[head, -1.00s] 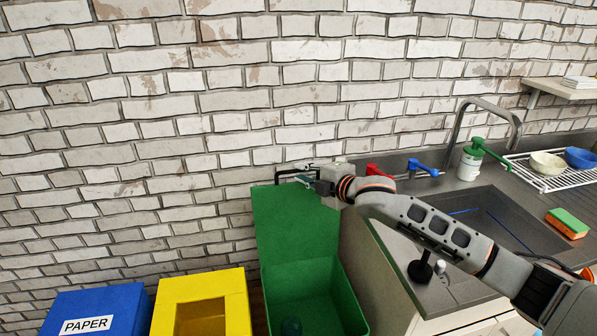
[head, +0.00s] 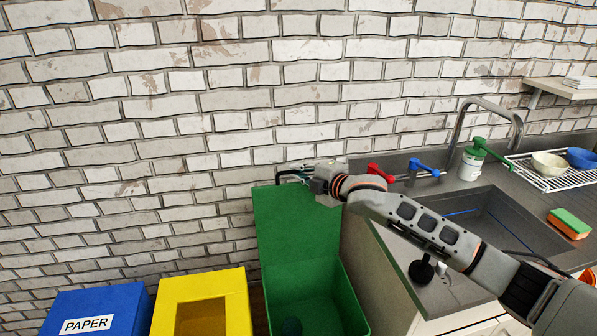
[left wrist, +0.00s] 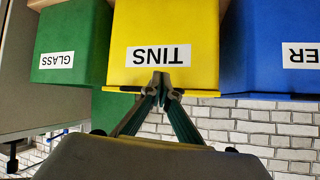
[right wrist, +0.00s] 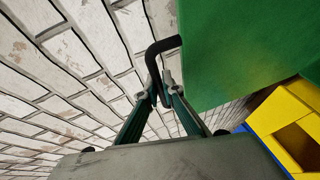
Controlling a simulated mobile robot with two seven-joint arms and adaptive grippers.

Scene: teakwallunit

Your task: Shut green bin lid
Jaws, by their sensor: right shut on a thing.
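The green bin (head: 352,308) stands with its lid (head: 290,225) open, raised upright against the brick wall. A dark round thing (head: 292,327) lies inside the bin. My right gripper (head: 292,177) is at the lid's top edge. In the right wrist view my right gripper (right wrist: 160,88) is shut on the black handle (right wrist: 152,58) of the lid, with the green lid (right wrist: 245,45) beside it. My left gripper (left wrist: 161,82) shows only in the left wrist view, its fingertips together and empty, in front of the yellow bin. The green bin there (left wrist: 75,45) is labelled GLASS.
The yellow bin (head: 240,290), labelled TINS, and the blue PAPER bin (head: 120,310) stand left of the green bin. The counter with the sink (head: 485,225) is close on the right. The brick wall (head: 180,130) is right behind the lid.

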